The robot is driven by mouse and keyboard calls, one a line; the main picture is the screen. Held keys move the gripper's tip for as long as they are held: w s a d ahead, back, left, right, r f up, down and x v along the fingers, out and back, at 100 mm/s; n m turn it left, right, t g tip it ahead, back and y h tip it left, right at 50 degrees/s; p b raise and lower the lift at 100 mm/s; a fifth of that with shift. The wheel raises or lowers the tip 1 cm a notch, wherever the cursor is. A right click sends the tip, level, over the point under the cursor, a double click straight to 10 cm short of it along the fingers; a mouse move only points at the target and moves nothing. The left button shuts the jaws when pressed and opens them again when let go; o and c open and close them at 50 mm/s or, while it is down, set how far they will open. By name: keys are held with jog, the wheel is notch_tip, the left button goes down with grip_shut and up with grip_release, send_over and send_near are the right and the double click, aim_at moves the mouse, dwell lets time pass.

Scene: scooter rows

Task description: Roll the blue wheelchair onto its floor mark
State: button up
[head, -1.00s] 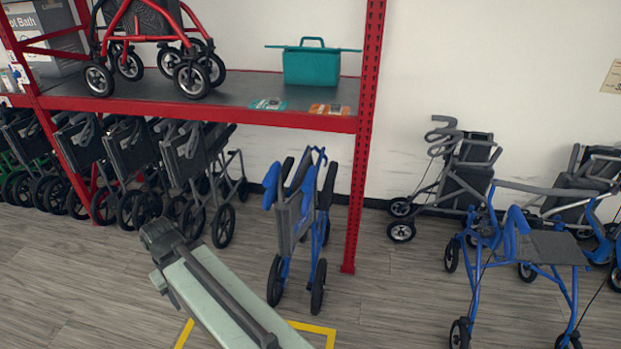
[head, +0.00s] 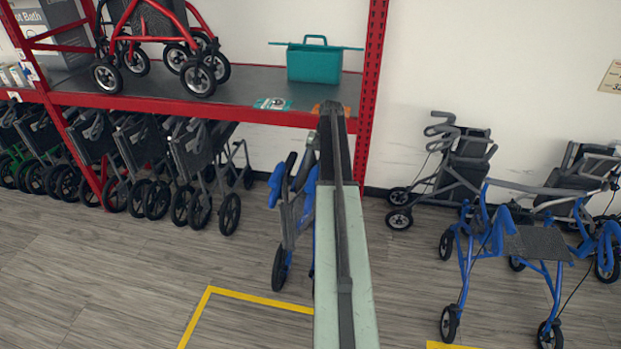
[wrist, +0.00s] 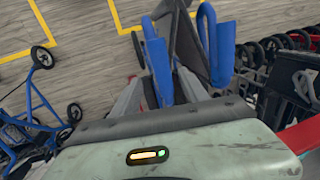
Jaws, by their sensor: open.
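The blue wheelchair (head: 289,215), folded and upright with a grey seat and blue armrests, stands by the shelf's right post in the head view. My arm hides its right side there. A yellow floor outline (head: 260,299) lies just in front of it. In the wrist view the wheelchair's blue armrest (wrist: 222,55) shows close beyond my gripper (wrist: 160,98), with yellow floor lines (wrist: 150,23) behind. My gripper is open, its grey fingers at the wheelchair's upper part. I cannot tell if they touch it. In the head view my gripper is hidden by my arm.
Folded dark wheelchairs (head: 190,165) line up under the red shelf (head: 230,113) on the left. A blue rollator (head: 520,245) stands at right, with grey rollators (head: 455,165) behind it. Another yellow line (head: 450,346) shows at lower right. Floor at front left is clear.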

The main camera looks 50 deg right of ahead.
aim_at(313, 179)
jog(key=f+b, duration=0.2)
jog(key=w+f+b, duration=0.1)
jog(key=f+b, duration=0.1)
jog(key=f, duration=0.1)
jog(key=a+f+b, duration=0.1)
jog(key=f+b, duration=0.1)
jog(key=b, duration=0.1)
jog(key=shift+w+f, duration=0.15)
jog(key=shift+f, duration=0.2)
jog(key=shift+r, duration=0.1)
grip_shut()
jog(key=shift+d, duration=0.1)
dwell(0.6)
